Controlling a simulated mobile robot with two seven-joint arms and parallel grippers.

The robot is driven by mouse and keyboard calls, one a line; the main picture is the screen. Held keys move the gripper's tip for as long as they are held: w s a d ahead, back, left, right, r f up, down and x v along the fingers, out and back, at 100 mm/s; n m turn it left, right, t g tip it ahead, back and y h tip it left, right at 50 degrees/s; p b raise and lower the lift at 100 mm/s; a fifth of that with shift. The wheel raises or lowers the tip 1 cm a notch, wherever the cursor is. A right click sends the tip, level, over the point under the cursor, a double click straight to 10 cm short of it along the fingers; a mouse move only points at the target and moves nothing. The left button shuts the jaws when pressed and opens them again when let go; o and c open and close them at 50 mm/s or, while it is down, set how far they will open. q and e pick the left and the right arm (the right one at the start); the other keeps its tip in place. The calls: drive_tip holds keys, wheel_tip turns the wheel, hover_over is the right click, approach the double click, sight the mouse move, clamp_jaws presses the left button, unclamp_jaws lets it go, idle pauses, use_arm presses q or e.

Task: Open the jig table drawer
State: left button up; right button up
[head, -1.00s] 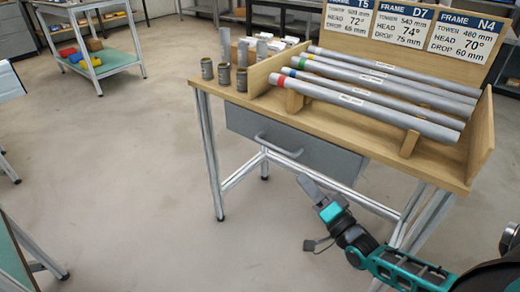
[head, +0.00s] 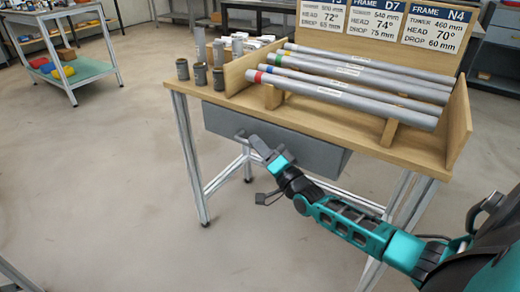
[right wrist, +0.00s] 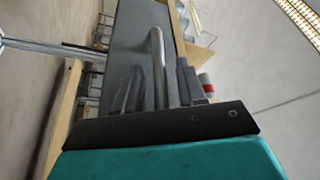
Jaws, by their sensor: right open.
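The jig table (head: 182,88) has a grey drawer (head: 315,152) under its wooden top, and the drawer looks shut. Its bar handle (head: 240,134) shows only in part in the head view, because my right gripper (head: 259,148) is in front of it. In the right wrist view the handle (right wrist: 157,62) stands out from the grey drawer front (right wrist: 132,25). There the open fingers of my right gripper (right wrist: 158,88) lie on either side of the bar. Whether either finger touches it I cannot tell. My left gripper is not in view.
Grey tubes (head: 350,98) with coloured bands lie in a wooden rack on the table top. Several short cylinders (head: 200,76) stand at its left end, and frame cards (head: 375,20) stand behind. The floor left of the table is clear.

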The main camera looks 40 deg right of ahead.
drive_tip(key=shift+w, duration=0.1)
drive_tip(key=shift+c, duration=0.5)
clamp_jaws()
